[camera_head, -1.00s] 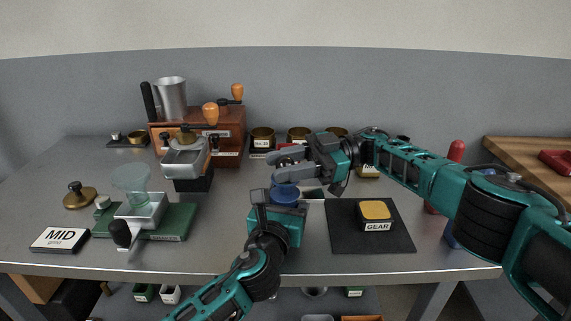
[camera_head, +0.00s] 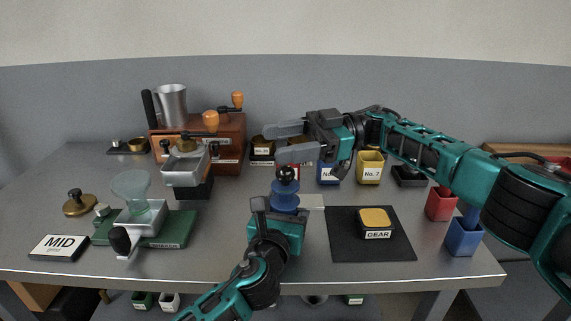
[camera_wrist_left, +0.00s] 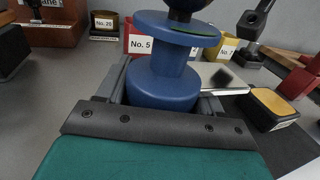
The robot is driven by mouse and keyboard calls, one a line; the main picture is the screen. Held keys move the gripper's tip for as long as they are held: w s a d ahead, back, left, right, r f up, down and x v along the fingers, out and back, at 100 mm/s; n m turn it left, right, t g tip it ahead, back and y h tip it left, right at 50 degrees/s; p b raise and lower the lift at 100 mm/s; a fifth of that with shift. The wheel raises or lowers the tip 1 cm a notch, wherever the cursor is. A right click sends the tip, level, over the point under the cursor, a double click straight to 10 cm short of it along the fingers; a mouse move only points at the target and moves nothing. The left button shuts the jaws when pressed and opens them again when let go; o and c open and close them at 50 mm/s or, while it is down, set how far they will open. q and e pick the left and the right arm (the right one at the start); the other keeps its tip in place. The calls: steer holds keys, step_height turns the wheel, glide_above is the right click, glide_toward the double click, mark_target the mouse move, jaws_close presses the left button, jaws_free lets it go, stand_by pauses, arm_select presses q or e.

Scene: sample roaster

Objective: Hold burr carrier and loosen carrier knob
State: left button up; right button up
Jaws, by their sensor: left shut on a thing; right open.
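The burr carrier (camera_head: 284,197) is a blue spool-like body, upright, with a dark round knob (camera_head: 286,174) on top. My left gripper (camera_head: 273,212) is shut on the carrier from the front. In the left wrist view the blue carrier (camera_wrist_left: 163,82) stands between the fingers, its wide flange above them, and the dark knob is cut off by the top edge. My right gripper (camera_head: 291,142) is open and empty, its fingers pointing left, above and behind the knob and apart from it.
A black mat with a GEAR box (camera_head: 376,222) lies right of the carrier. Red (camera_head: 440,204) and blue (camera_head: 464,236) bins stand at the right. Labelled containers line the back.

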mark_target(285, 165)
steer(key=shift+r, duration=1.9)
